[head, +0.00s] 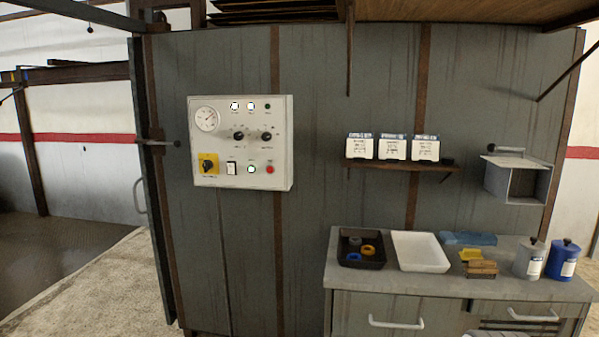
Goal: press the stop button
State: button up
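A light grey control panel (215,135) is mounted on the grey metal wall, left of the middle of the head view. A small red button (270,169) sits at its lower right; it looks like the stop button, but its label is too small to read. A green button (251,169) is just left of it, then a white rocker switch (231,168). A black rotary switch on a yellow plate (208,164) is at the lower left. My gripper is not in view, and nothing covers the panel face.
A grey counter (350,277) at the lower right holds a dark tray (345,262), a white tray (420,252) and bottles (563,259). Above it, a shelf (400,165) bears three boxes. An open-fronted metal box (517,177) juts out at right. The space before the panel looks clear.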

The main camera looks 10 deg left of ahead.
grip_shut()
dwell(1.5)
